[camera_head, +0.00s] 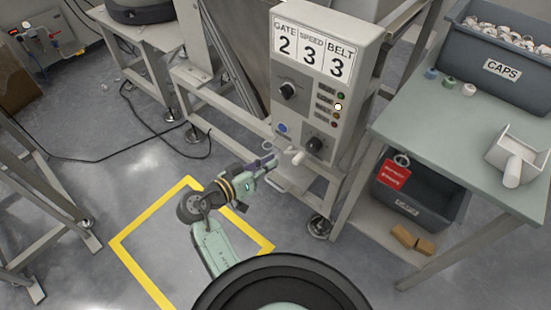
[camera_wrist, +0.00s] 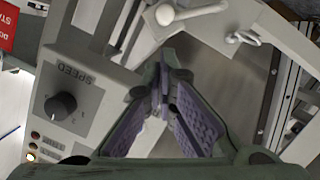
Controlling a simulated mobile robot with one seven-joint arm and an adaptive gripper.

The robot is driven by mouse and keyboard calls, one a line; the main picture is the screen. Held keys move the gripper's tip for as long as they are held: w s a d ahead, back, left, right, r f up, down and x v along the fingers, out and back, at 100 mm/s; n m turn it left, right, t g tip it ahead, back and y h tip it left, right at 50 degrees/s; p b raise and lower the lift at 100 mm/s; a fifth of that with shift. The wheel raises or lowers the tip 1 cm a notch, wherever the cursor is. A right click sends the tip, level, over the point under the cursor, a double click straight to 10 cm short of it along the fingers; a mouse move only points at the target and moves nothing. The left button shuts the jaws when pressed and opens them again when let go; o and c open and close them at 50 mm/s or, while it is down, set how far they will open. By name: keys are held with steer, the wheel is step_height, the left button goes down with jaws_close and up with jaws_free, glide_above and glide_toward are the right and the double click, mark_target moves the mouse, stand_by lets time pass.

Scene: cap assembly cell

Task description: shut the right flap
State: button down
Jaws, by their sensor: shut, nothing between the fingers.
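My gripper (camera_head: 268,164) is shut and empty, low in front of the control panel (camera_head: 340,68) in the head view. In the wrist view its purple-padded fingers (camera_wrist: 161,88) meet at their tips. A white ball-ended lever (camera_head: 296,156) is just beyond the fingertips; it also shows at the top of the wrist view (camera_wrist: 190,13). I cannot pick out the right flap in either view, nor tell whether the fingers touch the lever.
A green table (camera_head: 455,120) with a grey caps bin (camera_head: 490,72) stands at the right. A dark bin with a red tag (camera_head: 395,172) is below. Yellow-marked floor (camera_head: 150,225) lies at the left.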

steer(key=p+x, duration=0.1)
steer(key=x, duration=0.7)
steer(key=shift+d+f, duration=0.1)
steer(key=shift+d, duration=0.1)
steer(key=shift+s+f, duration=0.1)
